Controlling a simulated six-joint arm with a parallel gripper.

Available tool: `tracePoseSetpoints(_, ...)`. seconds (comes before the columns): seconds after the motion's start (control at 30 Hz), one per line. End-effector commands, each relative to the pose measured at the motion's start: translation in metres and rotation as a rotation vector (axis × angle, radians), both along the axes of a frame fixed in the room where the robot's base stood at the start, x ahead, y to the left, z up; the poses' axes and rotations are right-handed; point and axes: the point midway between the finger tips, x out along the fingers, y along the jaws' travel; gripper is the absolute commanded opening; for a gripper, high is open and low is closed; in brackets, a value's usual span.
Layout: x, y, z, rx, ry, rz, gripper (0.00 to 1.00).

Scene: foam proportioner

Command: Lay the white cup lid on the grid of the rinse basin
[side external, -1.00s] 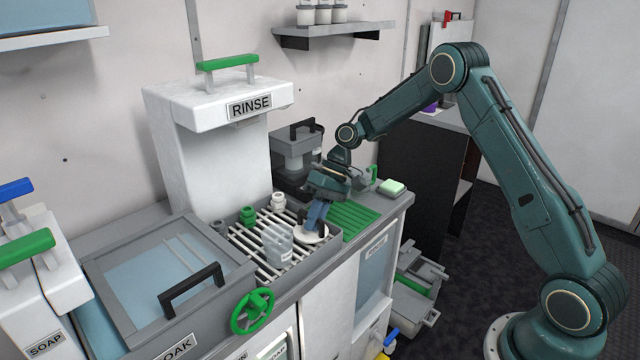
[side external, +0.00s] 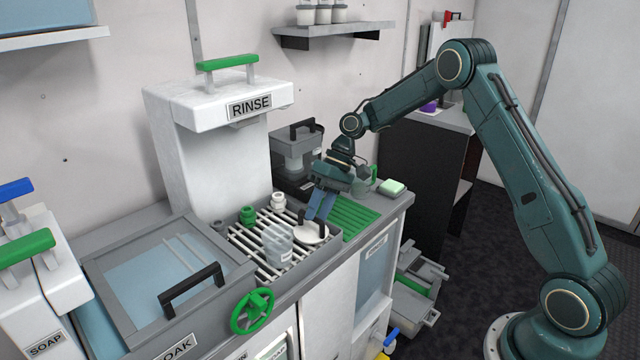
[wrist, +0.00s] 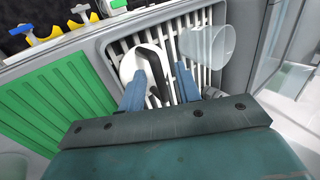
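The white cup lid (side external: 312,236) lies on the grid (side external: 262,246) at the right end of the rinse basin. In the wrist view the lid (wrist: 131,66) shows as a white disc with a dark upright handle (wrist: 153,70) across it. My gripper (side external: 318,217) is just above the lid, tilted. Its two blue fingers are spread apart, one on each side of the handle in the wrist view (wrist: 160,88), with gaps between them and it. Part of the lid is hidden behind the handle and fingers.
A green ribbed mat (side external: 357,216) lies right of the basin.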

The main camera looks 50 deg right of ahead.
Motion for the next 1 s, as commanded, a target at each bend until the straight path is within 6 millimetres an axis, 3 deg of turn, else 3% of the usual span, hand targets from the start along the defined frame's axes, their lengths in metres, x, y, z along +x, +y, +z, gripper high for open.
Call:
tracePoseSetpoints(0.5, 0.0, -0.044, 0.065, 0.0, -0.003, -0.001, 0.33)
tracePoseSetpoints(1.0, -0.001, -0.054, 0.08, -0.001, 0.0, 0.0, 0.33)
